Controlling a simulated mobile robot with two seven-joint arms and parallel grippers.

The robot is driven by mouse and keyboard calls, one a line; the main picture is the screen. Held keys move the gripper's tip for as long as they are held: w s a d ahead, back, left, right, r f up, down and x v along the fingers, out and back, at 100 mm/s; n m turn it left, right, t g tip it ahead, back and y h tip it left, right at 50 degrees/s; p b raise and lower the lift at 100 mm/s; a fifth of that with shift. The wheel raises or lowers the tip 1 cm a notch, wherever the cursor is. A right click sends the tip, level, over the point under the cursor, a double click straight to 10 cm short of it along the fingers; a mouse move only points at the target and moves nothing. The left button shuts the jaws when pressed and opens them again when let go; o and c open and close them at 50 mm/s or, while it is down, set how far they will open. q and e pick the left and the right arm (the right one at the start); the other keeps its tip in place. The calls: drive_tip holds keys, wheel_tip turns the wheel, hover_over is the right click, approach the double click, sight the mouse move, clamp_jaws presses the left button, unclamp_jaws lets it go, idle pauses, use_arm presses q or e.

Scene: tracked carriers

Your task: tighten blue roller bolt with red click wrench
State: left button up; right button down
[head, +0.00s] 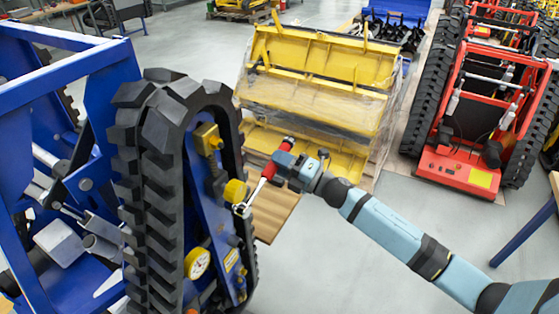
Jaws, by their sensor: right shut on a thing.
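The blue tracked carrier (200,165) stands at the left, its black rubber track (150,190) looping around a blue side frame. Yellow rollers (235,191) sit along that frame. My right gripper (283,166) is shut on the red click wrench (267,174), near the upper part of its red handle. The wrench slants down to the left, and its silver head (241,209) is at the frame just below a yellow roller. The roller bolt is too small or hidden behind the head. I cannot tell whether the head is seated on it. My left gripper is not in view.
A yellow wrapped load (320,75) stands on a wooden pallet behind the wrench. A red tracked carrier (465,155) is at the right. A blue bar (525,235) juts in at the right edge. Grey floor (330,245) is open in front, below my right arm.

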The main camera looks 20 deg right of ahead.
drive_tip(key=shift+f, duration=0.1)
idle(0.3)
drive_tip(key=shift+w+d+f+m+h, duration=0.1)
drive_tip(key=shift+f+m+h, duration=0.2)
drive_tip(key=shift+f+m, duration=0.45)
drive_tip(key=shift+f+m+t+b, duration=0.3)
drive_tip(key=shift+f+m+b, duration=0.15)
drive_tip(key=shift+f+m, duration=0.3)
drive_tip(key=shift+f+m+h, duration=0.3)
drive_tip(key=shift+f+m, duration=0.4)
drive_tip(key=shift+f, duration=0.1)
drive_tip(key=shift+f+m+t, duration=0.3)
drive_tip(key=shift+f+m, duration=0.35)
drive_tip(key=shift+m, duration=0.05)
